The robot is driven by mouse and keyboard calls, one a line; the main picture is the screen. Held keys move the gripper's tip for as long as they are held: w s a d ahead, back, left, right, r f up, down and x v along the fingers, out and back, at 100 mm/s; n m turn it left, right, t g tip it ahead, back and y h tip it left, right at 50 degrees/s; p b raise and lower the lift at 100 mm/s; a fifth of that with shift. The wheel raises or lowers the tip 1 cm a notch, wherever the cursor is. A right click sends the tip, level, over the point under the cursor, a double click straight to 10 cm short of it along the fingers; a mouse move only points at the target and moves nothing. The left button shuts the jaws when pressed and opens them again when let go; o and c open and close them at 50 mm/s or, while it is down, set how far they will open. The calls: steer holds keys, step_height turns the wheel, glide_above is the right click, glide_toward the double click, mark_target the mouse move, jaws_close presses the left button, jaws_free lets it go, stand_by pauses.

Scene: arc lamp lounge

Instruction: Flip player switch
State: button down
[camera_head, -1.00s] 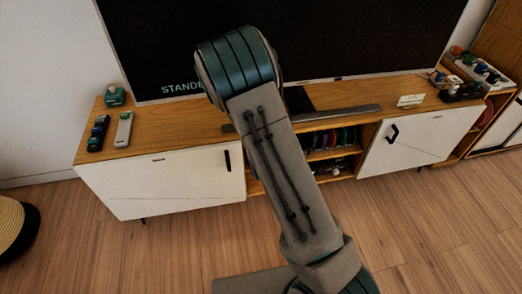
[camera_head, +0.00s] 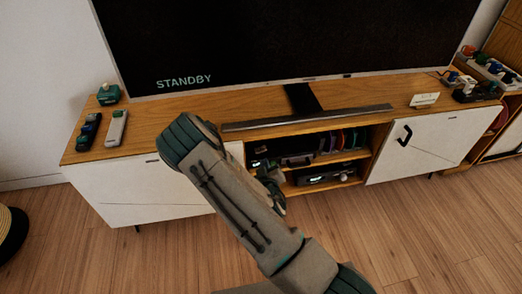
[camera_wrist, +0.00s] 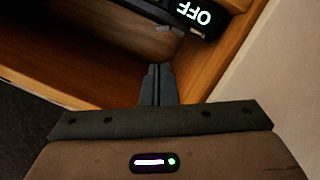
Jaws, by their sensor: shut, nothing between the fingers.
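A black device with a lit "OFF" label (camera_wrist: 196,16) shows at the top of the wrist view, cut off by the frame edge. A small grey tab (camera_wrist: 170,29) sticks out at its edge; I cannot tell if it is the switch. My gripper (camera_wrist: 159,70) is shut and empty, apart from the device, pointing into a wooden compartment. In the head view, a dark device with a lit front (camera_head: 328,177) sits on the lower open shelf.
The wooden media cabinet (camera_head: 225,104) carries a TV reading STANDBY (camera_head: 290,40) and a soundbar (camera_head: 308,117). White doors (camera_head: 145,190) flank the open shelves. Remotes (camera_head: 117,127) lie at the left. Discs or cases (camera_head: 345,140) stand on the upper shelf. The floor in front is clear.

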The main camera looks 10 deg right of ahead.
mark_target(263, 155)
steer(key=shift+d, duration=0.1)
steer(key=b+x, duration=0.2)
steer(key=x, duration=0.8)
